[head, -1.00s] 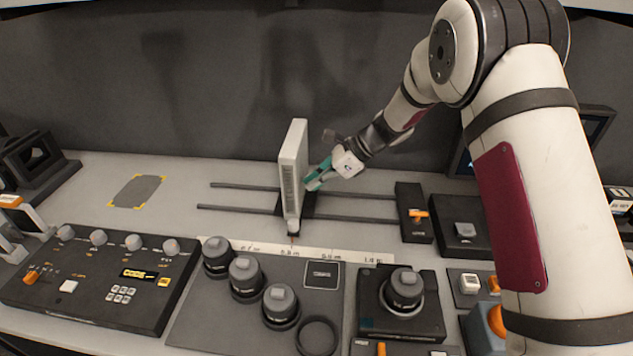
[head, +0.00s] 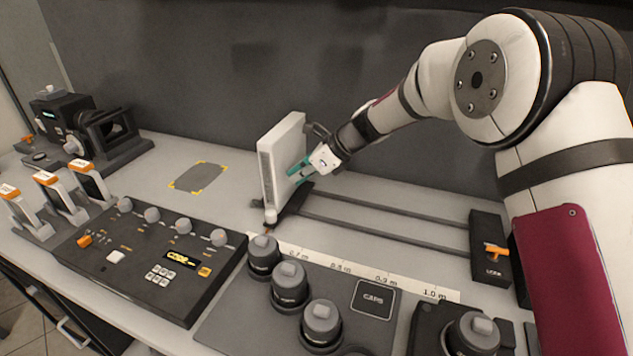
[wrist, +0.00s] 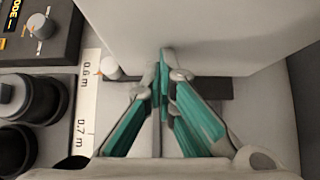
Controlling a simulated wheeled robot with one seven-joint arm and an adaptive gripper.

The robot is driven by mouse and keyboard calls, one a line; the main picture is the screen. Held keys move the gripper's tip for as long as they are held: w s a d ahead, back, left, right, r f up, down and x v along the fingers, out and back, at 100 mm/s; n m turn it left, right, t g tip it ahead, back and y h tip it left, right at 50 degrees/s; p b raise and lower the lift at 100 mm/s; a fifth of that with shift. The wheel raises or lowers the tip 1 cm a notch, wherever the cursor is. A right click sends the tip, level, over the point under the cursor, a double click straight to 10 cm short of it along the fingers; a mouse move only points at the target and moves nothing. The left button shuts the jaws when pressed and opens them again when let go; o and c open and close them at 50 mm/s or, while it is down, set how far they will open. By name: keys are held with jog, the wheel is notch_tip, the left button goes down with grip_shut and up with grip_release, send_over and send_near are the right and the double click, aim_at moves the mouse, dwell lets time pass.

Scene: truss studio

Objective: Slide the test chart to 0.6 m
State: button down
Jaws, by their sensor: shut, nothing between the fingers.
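The test chart (head: 280,165) is an upright white panel on a dark carriage at the left part of two dark rails (head: 385,225). Its red pointer sits at the left end of the printed scale (head: 340,265). In the wrist view, the chart (wrist: 215,30) stands across the top, with its small white foot (wrist: 111,68) beside the 0.6 m mark (wrist: 87,70). My gripper (head: 301,172) is shut and empty at the chart's right face. In the wrist view, its teal fingertips (wrist: 163,60) meet at the panel, apparently touching it.
A lock block (head: 490,250) with an orange lever closes the rails' right end. A control panel (head: 150,250) and several lens barrels (head: 290,288) stand in front. A grey marked patch (head: 200,177) lies left of the rails on clear tabletop.

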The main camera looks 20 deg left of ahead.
jog(key=shift+a+r, duration=0.1)
jog(key=shift+a, duration=0.25)
